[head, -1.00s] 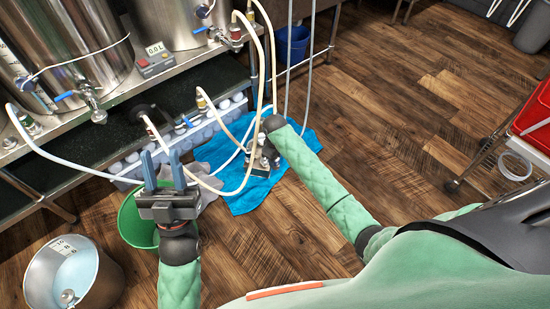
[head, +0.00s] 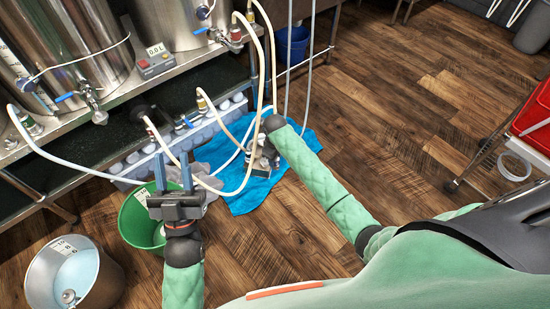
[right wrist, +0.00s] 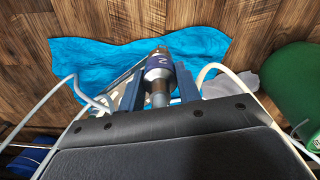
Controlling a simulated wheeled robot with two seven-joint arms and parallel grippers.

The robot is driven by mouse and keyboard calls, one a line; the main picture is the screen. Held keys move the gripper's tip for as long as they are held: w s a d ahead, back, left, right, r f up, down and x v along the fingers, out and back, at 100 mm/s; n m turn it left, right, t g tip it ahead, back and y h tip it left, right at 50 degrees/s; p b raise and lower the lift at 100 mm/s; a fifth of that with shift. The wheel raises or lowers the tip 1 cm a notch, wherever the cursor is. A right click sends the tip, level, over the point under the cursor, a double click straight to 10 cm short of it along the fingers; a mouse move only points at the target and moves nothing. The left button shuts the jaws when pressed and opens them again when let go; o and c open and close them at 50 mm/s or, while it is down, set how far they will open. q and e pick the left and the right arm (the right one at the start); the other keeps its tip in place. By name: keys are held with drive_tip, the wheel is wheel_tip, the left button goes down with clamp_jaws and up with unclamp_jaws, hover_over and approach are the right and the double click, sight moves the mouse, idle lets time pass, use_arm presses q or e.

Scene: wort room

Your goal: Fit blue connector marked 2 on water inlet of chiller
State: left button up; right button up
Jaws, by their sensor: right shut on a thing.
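My right gripper (head: 264,152) is low over a blue towel on the floor. In the right wrist view my right gripper (right wrist: 159,92) is shut on a metal connector with a blue band (right wrist: 159,66). The band's mark lies sideways and reads as a 2. A metal body, perhaps the chiller (right wrist: 118,84), shows partly beside and beneath the fingers; its water inlet cannot be made out. I cannot tell whether the connector touches it. My left gripper (head: 174,176) is open and empty, its blue fingers apart, above the green bucket's rim.
The blue towel (head: 245,203) lies under the right gripper. Pale hoses (head: 268,60) loop down from steel kettles (head: 75,40). A green bucket (head: 140,232) and a metal bucket (head: 75,275) stand at the lower left. Wooden floor (head: 400,120) is clear to the right.

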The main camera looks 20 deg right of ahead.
drive_tip(key=shift+r, duration=0.2)
drive_tip(key=shift+r+p, duration=0.15)
drive_tip(key=shift+p, duration=0.25)
drive_tip(key=shift+r, duration=0.1)
drive_tip(key=shift+r+p, duration=0.1)
drive_tip(key=shift+p, duration=0.2)
drive_tip(key=shift+r, duration=0.1)
drive_tip(key=shift+r+p, duration=0.15)
drive_tip(key=shift+p, duration=0.15)
use_arm(q)
drive_tip(key=w+d+f+g+y, duration=0.1)
drive_tip(key=f+g, duration=0.3)
drive_tip(key=f, duration=0.7)
drive_tip(key=w+d+f+g+y, duration=0.1)
drive_tip(key=f+g, duration=0.3)
drive_tip(key=f, duration=0.7)
drive_tip(key=shift+w+n, duration=0.3)
drive_tip(key=shift+w, duration=0.4)
drive_tip(key=shift+f, duration=0.15)
